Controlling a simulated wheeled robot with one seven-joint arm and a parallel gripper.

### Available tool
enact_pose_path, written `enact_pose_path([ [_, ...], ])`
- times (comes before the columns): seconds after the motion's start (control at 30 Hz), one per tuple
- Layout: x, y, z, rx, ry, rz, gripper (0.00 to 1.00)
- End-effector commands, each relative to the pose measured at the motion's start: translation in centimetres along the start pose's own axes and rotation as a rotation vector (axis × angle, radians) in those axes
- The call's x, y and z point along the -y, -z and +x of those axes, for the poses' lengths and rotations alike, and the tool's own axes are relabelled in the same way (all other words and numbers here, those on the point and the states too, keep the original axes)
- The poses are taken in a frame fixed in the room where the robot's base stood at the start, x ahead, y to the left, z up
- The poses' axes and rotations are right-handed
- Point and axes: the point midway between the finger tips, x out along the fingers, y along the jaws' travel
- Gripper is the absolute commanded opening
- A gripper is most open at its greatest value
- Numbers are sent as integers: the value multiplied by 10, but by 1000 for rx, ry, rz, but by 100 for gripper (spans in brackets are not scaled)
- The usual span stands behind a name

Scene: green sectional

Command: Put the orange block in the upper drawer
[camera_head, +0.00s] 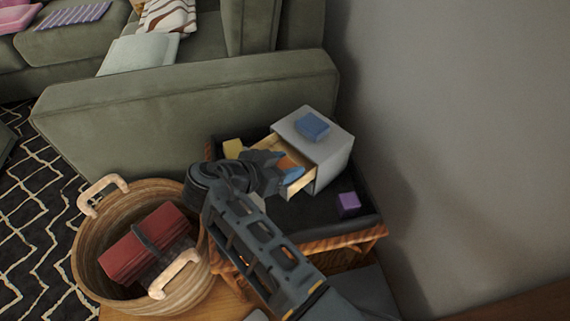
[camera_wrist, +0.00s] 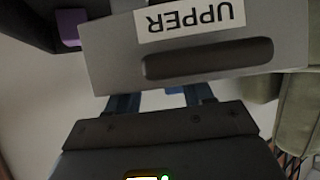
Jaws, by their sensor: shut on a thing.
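The grey cabinet (camera_head: 335,158) stands in a dark tray on a small wooden table. Its upper drawer (camera_head: 304,184) is pulled out to the left; its front, labelled UPPER, fills the top of the wrist view (camera_wrist: 205,62), upside down. The orange block (camera_head: 290,162) shows between my blue fingers, at or inside the open drawer. My gripper (camera_head: 291,168) is shut on it. In the wrist view the drawer front hides the fingertips and the block. I cannot tell whether the block touches the drawer floor.
A blue block (camera_head: 312,126) lies on top of the cabinet. A yellow block (camera_head: 233,148) and a purple block (camera_head: 348,204) are in the tray (camera_head: 375,225). A wicker basket (camera_head: 90,238) holding a red item stands left. The green sofa (camera_head: 190,105) is behind, a wall right.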

Motion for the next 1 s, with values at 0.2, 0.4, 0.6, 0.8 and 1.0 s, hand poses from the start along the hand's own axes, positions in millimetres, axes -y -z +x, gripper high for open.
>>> enact_pose_path([
  [0.2,-1,-3,1,2,-2,-2,67],
  [0.4,-1,-3,2,2,-3,-2,77],
  [0.6,-1,-2,1,2,-3,-2,77],
  [0.8,0,1,-21,2,2,-2,77],
  [1.0,0,1,-63,2,2,-2,77],
])
